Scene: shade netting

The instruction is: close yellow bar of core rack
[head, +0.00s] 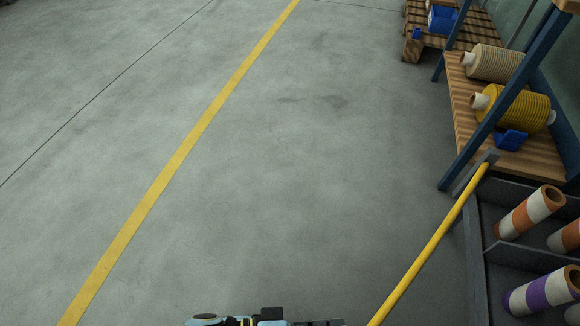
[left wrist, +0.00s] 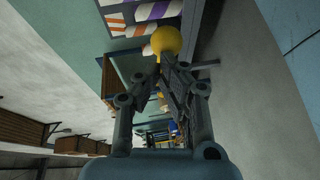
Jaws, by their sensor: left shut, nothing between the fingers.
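The yellow bar (head: 432,242) is a long pole, hinged at a dark bracket (head: 488,160) on the core rack's far corner. It slants out from the rack toward the lower left and leaves the bottom edge of the head view. The grey core rack (head: 477,262) holds striped cores (head: 532,212) in compartments. In the left wrist view, a round yellow end (left wrist: 166,40), apparently the bar's, shows just beyond the fingertips of my left gripper (left wrist: 168,64). That gripper is shut and empty. I cannot tell whether it touches the yellow end. My right gripper is not in view.
A blue-posted shelf (head: 460,100) with a beige spool (head: 495,63), a yellow spool (head: 515,106) and a blue bin (head: 510,140) stands beyond the rack. A pallet (head: 414,47) lies farther back. The floor left of the bar is clear, crossed by a yellow line (head: 178,160).

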